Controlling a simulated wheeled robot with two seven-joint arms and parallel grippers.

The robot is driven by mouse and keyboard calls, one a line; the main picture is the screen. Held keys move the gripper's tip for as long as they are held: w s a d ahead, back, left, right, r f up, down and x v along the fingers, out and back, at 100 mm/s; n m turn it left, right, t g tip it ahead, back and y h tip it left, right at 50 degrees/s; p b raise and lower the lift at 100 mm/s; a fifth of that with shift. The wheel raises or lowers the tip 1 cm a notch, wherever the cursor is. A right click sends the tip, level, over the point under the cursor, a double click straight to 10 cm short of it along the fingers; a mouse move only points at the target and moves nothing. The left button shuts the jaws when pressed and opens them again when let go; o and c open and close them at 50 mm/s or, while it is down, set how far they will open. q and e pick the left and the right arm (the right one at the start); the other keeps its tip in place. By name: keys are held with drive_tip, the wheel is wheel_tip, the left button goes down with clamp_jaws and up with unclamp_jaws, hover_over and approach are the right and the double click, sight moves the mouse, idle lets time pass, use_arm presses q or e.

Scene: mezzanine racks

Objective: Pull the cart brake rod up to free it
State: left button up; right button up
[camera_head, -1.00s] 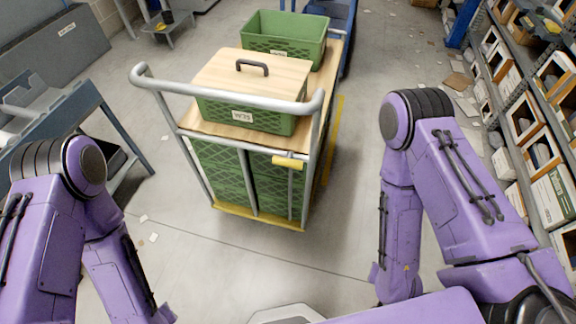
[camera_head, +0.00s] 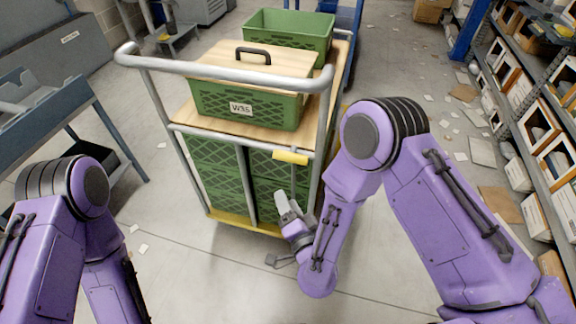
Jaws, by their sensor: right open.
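The cart (camera_head: 183,130) stands ahead of me, with a grey tube push handle (camera_head: 215,72) along its near top edge. The brake rod has a yellow grip (camera_head: 290,157) at the cart's near right side, and its thin grey shaft (camera_head: 293,181) runs down from it. My right gripper (camera_head: 287,206) is open, low in front of the cart's near right face. It is below the yellow grip and appears apart from it. The gripper overlaps the lower end of the shaft, so contact there cannot be told. My left gripper is out of view.
Green crates, one with a wooden lid (camera_head: 221,59), ride on the cart. A grey-blue workbench (camera_head: 60,118) stands at left and a shelf rack (camera_head: 540,120) at right. The floor around the cart is mostly clear, with scattered papers.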

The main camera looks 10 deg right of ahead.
sight(289, 153)
drive_tip(key=w+r+m+t+h+p, duration=0.1)
drive_tip(key=w+r+m, duration=0.1)
drive_tip(key=w, duration=0.1)
drive_tip(key=w+d+r+m+t+h+p, duration=0.1)
drive_tip(key=w+r+m, duration=0.2)
drive_tip(key=w, duration=0.1)
drive_tip(key=w+d+r+m+t+h+p, duration=0.1)
drive_tip(key=w+r+m, duration=0.1)
drive_tip(key=w, duration=0.2)
drive_tip(key=shift+d+r+m+h, duration=0.15)
drive_tip(key=shift+r+m+h, duration=0.1)
drive_tip(key=shift+m+h, duration=0.05)
drive_tip(key=shift+w, duration=0.4)
